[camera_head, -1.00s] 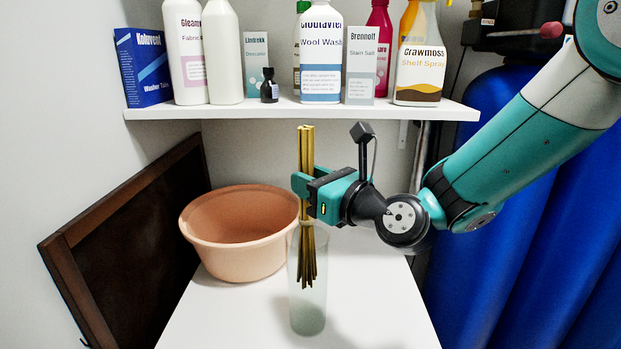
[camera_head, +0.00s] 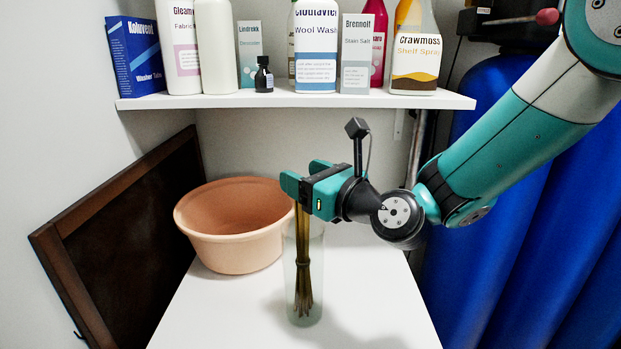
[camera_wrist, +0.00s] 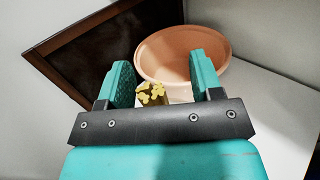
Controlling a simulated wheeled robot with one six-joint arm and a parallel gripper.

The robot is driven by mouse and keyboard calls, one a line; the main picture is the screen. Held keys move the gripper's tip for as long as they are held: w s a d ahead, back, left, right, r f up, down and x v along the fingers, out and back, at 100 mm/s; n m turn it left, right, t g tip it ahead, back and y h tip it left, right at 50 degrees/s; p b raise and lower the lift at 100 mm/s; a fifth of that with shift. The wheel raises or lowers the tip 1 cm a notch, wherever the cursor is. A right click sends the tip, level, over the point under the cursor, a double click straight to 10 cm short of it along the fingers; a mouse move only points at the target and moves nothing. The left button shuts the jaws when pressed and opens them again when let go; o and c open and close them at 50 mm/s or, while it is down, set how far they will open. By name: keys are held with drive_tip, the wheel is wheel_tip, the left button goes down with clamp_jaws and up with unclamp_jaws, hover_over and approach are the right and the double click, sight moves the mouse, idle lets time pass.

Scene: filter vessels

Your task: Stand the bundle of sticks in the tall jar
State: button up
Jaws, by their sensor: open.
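The bundle of sticks (camera_head: 303,262) stands inside the tall jar (camera_head: 290,262), nearly upright, with its lower ends at the jar's bottom. A dark tie goes around its middle. The jar is clear, frosted glass and stands on the white table. My gripper (camera_head: 303,184) is open at the height of the bundle's top, just above the jar's rim. In the wrist view, the yellow stick ends (camera_wrist: 151,94) show between the two spread teal fingers (camera_wrist: 162,82), closer to the left finger. Whether that finger touches them I cannot tell.
A terracotta-coloured basin (camera_head: 235,243) stands left of the jar. A dark framed board (camera_head: 120,235) leans on the left wall. A shelf (camera_head: 290,102) with several bottles and boxes hangs above. Blue cylinders (camera_head: 530,200) stand at the right. The table's front right is clear.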

drive_tip(key=b+v, duration=1.3)
drive_tip(key=v, duration=0.4)
drive_tip(key=shift+s, duration=0.2)
drive_tip(key=shift+d, duration=0.1)
drive_tip(key=s+a+f+n+g+h+p, duration=0.35)
drive_tip(key=s+f+n+g, duration=0.3)
drive_tip(key=n, duration=1.05)
drive_tip(key=s+d+f+n+g+h+p, duration=0.2)
drive_tip(key=s+n, duration=0.6)
drive_tip(key=n, duration=0.9)
drive_tip(key=d+g+h+p, duration=0.2)
drive_tip(key=d+g+h, duration=0.1)
drive_tip(key=d+g, duration=0.1)
drive_tip(key=shift+s+f, duration=0.15)
drive_tip(key=shift+s, duration=0.05)
